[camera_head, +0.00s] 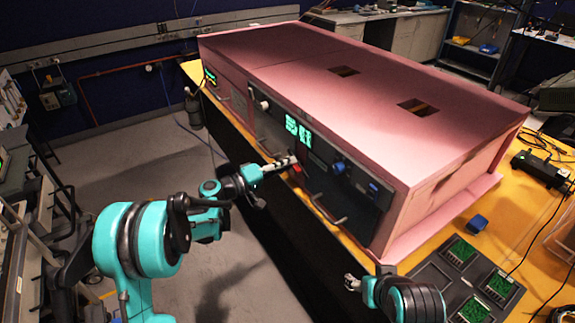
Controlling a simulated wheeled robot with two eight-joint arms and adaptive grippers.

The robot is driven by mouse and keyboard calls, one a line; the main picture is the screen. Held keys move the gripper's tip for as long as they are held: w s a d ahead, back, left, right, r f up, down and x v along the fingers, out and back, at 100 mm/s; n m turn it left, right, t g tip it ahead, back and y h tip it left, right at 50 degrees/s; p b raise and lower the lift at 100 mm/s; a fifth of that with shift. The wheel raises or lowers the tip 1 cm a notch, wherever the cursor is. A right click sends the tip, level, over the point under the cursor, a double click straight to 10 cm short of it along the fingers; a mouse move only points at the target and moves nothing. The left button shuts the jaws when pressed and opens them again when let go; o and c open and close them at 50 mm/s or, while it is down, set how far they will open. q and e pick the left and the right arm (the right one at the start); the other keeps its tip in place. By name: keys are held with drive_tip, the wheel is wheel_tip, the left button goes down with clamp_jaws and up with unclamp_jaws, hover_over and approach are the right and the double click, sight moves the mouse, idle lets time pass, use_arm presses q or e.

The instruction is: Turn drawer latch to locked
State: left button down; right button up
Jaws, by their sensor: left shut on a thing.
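The pink foam enclosure (300,75) stands on the yellow table with a dark front panel (350,190). My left gripper (284,162) reaches in from the left and is shut on a small part at the panel front, apparently the drawer latch. The fingers hide most of that part, so its turn position cannot be told. A small red piece (297,169) shows just beside the fingertips. A curved drawer handle (327,212) is below and to the right. My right gripper (352,283) is low, in front of the table, away from the panel; its jaws are too small to read.
The panel carries a green display (298,131), a pale knob (264,105) and a blue knob (339,167). A dark tray with green boards (462,252) and a small blue object (477,224) lie on the table at right. The floor (130,170) at left is largely open.

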use_arm(q)
drive_tip(key=shift+w+f+n, duration=0.1)
drive_tip(key=shift+f+n, duration=0.1)
drive_tip(key=shift+n, duration=1.8)
drive_tip(key=c, duration=1.6)
unclamp_jaws()
drive_tip(key=shift+f, duration=0.1)
drive_tip(key=shift+a, duration=0.1)
drive_tip(key=v, duration=1.2)
